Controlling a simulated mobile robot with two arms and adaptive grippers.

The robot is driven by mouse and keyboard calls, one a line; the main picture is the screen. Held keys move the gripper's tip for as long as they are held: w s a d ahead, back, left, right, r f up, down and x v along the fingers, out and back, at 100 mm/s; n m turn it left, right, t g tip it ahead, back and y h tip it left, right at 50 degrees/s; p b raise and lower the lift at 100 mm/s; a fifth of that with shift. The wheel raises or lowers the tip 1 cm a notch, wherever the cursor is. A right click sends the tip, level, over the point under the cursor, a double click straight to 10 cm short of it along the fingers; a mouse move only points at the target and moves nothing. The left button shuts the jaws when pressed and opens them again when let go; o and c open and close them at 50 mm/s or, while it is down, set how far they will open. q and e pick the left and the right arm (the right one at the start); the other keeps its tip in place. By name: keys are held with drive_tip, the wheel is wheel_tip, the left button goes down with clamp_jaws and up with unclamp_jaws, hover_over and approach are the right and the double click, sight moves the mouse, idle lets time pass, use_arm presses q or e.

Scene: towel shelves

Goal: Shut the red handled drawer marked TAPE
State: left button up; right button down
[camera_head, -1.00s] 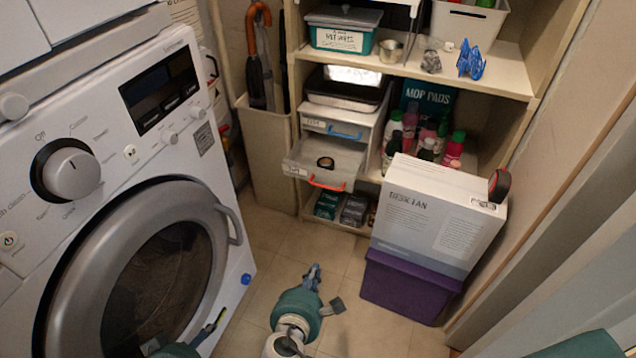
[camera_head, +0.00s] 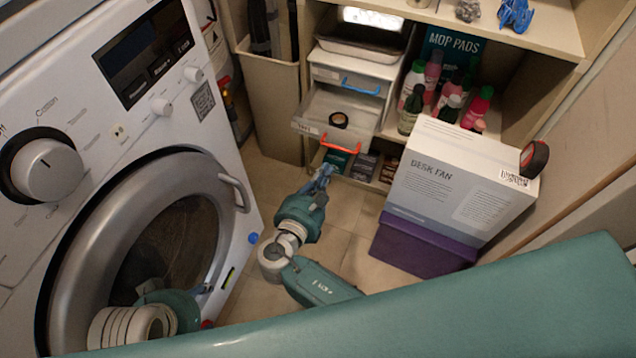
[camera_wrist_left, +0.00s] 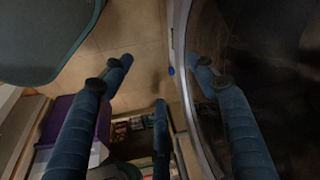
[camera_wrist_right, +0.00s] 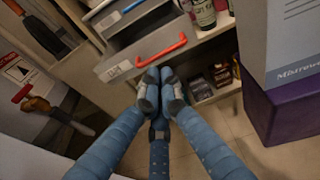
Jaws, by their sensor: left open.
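In the right wrist view the red handle (camera_wrist_right: 160,51) and grey drawer front (camera_wrist_right: 130,62) are just beyond my right gripper (camera_wrist_right: 158,82). Its fingertips are together and empty, close below the handle; I cannot tell whether they touch the front. My right gripper (camera_head: 321,180) points up at the drawer in the head view. My left gripper (camera_head: 205,290) is by the washing machine door, fingers spread.
A closed drawer with a blue handle (camera_head: 360,86) is above. A desk fan box (camera_head: 455,185) on a purple bin (camera_head: 420,245) stands to the right. The washing machine (camera_head: 130,130) is at left, a beige bin (camera_head: 270,100) behind. Some floor is clear between.

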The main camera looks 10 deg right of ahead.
use_arm(q)
drive_tip(key=shift+s+f+b, duration=0.1)
drive_tip(key=shift+f+b, duration=0.45)
drive_tip(key=shift+b, duration=0.2)
use_arm(e)
drive_tip(key=x, duration=0.7)
drive_tip(key=shift+w+d, duration=0.1)
drive_tip(key=shift+w, duration=0.05)
